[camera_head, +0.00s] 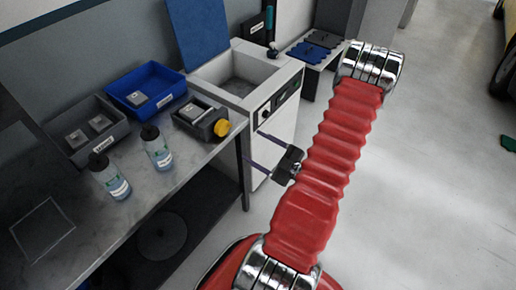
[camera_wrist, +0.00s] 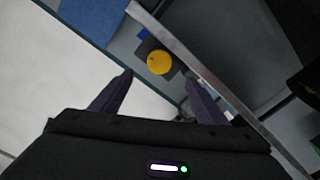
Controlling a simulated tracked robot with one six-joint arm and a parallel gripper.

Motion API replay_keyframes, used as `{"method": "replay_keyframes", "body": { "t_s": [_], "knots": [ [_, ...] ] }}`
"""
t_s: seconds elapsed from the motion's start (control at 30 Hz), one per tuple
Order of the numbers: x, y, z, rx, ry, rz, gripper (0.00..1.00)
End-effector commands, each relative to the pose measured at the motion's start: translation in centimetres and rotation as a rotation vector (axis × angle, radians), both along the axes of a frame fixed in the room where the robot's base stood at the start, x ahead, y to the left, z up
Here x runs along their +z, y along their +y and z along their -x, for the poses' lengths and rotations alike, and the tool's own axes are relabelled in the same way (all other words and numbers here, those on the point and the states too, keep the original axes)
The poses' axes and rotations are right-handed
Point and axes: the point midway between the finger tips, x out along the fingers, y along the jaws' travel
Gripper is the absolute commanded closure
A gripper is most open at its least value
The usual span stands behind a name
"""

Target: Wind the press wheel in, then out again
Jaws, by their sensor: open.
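The press wheel appears as a round yellow knob (camera_head: 221,127) on the front of a small dark grey press box (camera_head: 203,118) at the bench's right edge. A light block with a label sits in the press box. My gripper (camera_head: 255,147) is open and empty, a little to the right of and below the yellow knob. In the wrist view the yellow knob (camera_wrist: 159,62) lies just beyond and between my open fingertips (camera_wrist: 159,76), apart from them. How far the wheel is wound cannot be told.
The grey bench (camera_head: 165,182) carries two bottles (camera_head: 157,147), (camera_head: 111,176), a blue bin (camera_head: 146,88) and a grey bin (camera_head: 93,128) with blocks. A white cabinet with a basin (camera_head: 272,80) stands just behind my gripper.

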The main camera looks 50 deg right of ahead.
Motion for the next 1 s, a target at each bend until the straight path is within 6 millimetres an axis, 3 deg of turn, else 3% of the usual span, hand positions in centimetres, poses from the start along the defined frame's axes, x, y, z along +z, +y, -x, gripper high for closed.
{"method": "replay_keyframes", "body": {
  "t_s": [0.47,0.73,1.0],
  "knots": [
    [-0.8,-0.1,0.1,-0.005,0.034,-0.016,0.33],
    [-6.7,-2.0,0.9,-0.094,0.294,-0.102,0.33],
    [-12.0,-5.3,3.9,-0.276,0.645,-0.198,0.33]
  ]
}}
